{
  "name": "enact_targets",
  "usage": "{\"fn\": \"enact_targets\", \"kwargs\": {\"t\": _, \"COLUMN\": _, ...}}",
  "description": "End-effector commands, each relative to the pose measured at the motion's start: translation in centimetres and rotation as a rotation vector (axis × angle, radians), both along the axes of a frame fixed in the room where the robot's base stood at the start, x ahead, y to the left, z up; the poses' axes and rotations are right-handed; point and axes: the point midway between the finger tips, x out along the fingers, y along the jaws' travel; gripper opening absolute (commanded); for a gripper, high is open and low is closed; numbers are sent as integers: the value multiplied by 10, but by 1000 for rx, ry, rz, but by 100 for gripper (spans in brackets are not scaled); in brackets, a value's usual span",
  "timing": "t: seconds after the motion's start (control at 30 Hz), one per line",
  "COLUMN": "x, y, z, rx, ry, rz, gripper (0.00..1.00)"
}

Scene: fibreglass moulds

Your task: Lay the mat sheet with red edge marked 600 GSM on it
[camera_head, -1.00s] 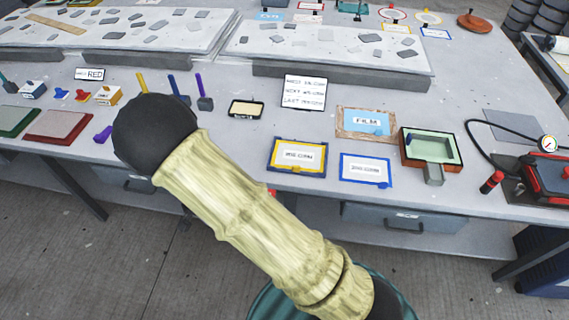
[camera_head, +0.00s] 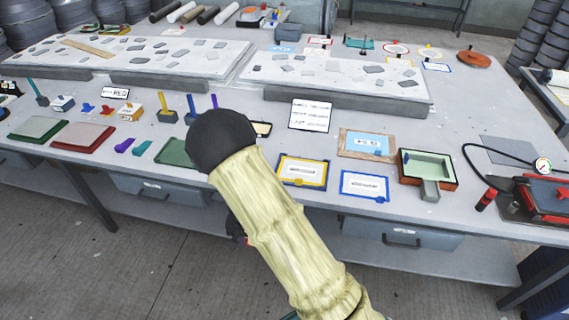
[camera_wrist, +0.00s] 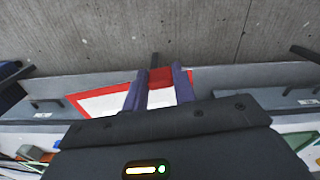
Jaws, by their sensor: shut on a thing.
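In the wrist view, my gripper (camera_wrist: 160,73) is shut on a red tab at the edge of a white sheet with a red border (camera_wrist: 108,101). The sheet hangs under the fingers, and my gripper body covers part of it. No marking on it can be read. In the head view my arm hides the gripper; only a small dark and red bit shows beside the arm, below the table's front edge. A yellow-edged sheet (camera_head: 302,171) and a blue-edged sheet (camera_head: 364,185) lie flat on the table; their print is too small to read surely.
A sign with three lines (camera_head: 311,114) stands behind the sheets. A sign reading RED (camera_head: 115,93) stands at left. A green-lined mould (camera_head: 428,165), a framed blue film sheet (camera_head: 366,144) and a red device with a gauge (camera_head: 543,195) are at right. Several small tools stand at left.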

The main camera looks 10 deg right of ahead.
Motion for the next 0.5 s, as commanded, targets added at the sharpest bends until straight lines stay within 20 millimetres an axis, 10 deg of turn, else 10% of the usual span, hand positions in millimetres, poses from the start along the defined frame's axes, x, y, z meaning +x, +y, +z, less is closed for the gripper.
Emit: {"fn": "enact_targets", "kwargs": {"t": 0.5, "x": 26, "y": -126, "z": -29, "rx": 4, "ry": 2, "rz": 169, "gripper": 4}}
